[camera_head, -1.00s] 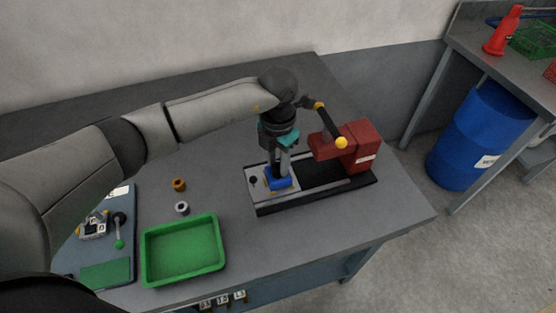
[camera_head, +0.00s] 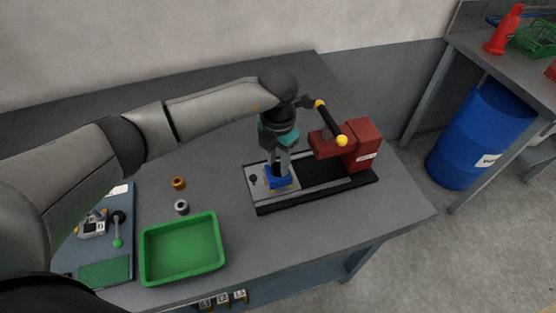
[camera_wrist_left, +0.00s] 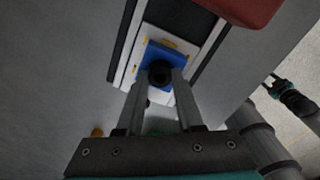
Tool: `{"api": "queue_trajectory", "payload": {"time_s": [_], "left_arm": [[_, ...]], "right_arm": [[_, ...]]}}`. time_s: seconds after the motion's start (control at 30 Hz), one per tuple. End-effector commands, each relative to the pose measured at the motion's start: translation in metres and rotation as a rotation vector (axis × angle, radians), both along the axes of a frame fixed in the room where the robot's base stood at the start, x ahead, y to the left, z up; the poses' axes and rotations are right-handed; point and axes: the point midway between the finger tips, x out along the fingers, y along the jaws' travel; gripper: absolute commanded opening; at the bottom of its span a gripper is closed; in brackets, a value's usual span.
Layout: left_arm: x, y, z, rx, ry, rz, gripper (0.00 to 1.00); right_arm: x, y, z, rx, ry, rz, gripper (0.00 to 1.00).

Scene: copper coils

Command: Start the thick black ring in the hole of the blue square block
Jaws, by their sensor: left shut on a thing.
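My left gripper (camera_head: 278,171) points down over the blue square block (camera_head: 288,183) and is shut on the thick black ring. The black ring (camera_wrist_left: 160,73) shows between the fingertips in the left wrist view, over the middle of the blue block (camera_wrist_left: 150,53). The ring covers the block's hole, so I cannot tell whether its lower edge is inside or just above. The block sits on a pale plate (camera_head: 258,184) at the left end of the press base. My right gripper (camera_wrist_left: 269,86) seems to show small at the right of the wrist view; its opening is unclear.
A red press head (camera_head: 362,146) with a black, yellow-tipped lever (camera_head: 329,122) stands just right of the block. A green tray (camera_head: 181,248), a copper-coloured ring (camera_head: 178,183) and a grey ring (camera_head: 181,207) lie to the left. The table front right is clear.

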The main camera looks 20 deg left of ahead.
Motion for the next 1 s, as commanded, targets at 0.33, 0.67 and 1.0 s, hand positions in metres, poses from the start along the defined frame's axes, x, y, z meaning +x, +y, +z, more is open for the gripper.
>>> {"api": "queue_trajectory", "payload": {"time_s": [0.33, 0.67, 1.0], "left_arm": [[0.0004, 0.0000, -0.0019, 0.000, -0.001, 0.000, 0.00], [0.0003, 0.0000, -0.0029, 0.000, -0.001, 0.000, 0.00], [0.0002, -0.0001, -0.0031, 0.000, -0.001, 0.000, 0.64]], "right_arm": [[0.0005, -0.0003, -0.0021, -0.001, 0.000, 0.000, 0.50], [0.0006, -0.0005, -0.0030, -0.001, -0.001, 0.000, 0.50], [0.0007, -0.0006, -0.0029, -0.001, -0.001, 0.000, 0.50]]}}
